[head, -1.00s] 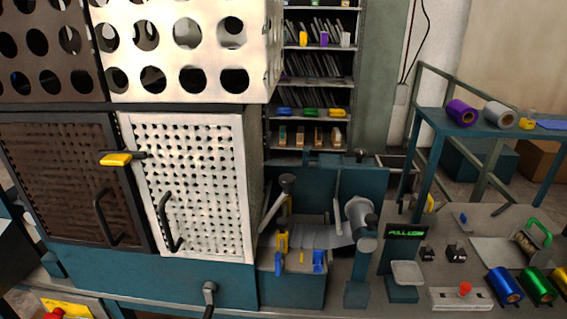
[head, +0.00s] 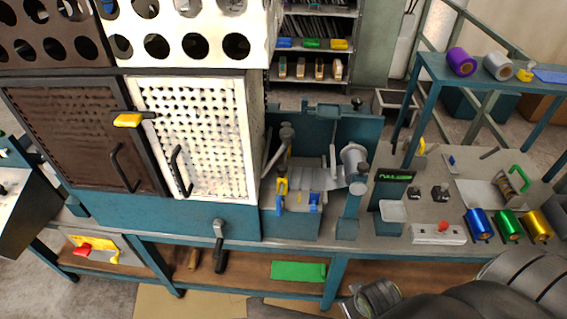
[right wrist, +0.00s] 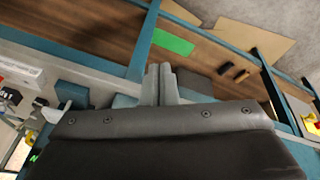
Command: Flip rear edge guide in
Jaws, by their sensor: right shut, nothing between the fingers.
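The foil feed unit has a pale slotted bed (head: 305,178) between teal plates on the bench. A yellow upright guide piece (head: 281,187) stands at its left, with a blue guide piece (head: 314,199) at its front right. I cannot tell for sure which piece is the rear edge guide, or how it is flipped. My right arm enters at the bottom right of the head view, below and in front of the unit. In the right wrist view my right gripper (right wrist: 161,84) is shut and empty, over the lower shelf. My left gripper is not in view.
A press cabinet with a white perforated door (head: 195,135) stands left of the unit. A grey roller (head: 353,160) and a green-lit display (head: 394,175) are at the right. Blue, green and gold foil rolls (head: 508,223) line the right bench. A green sheet (head: 298,271) lies on the lower shelf.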

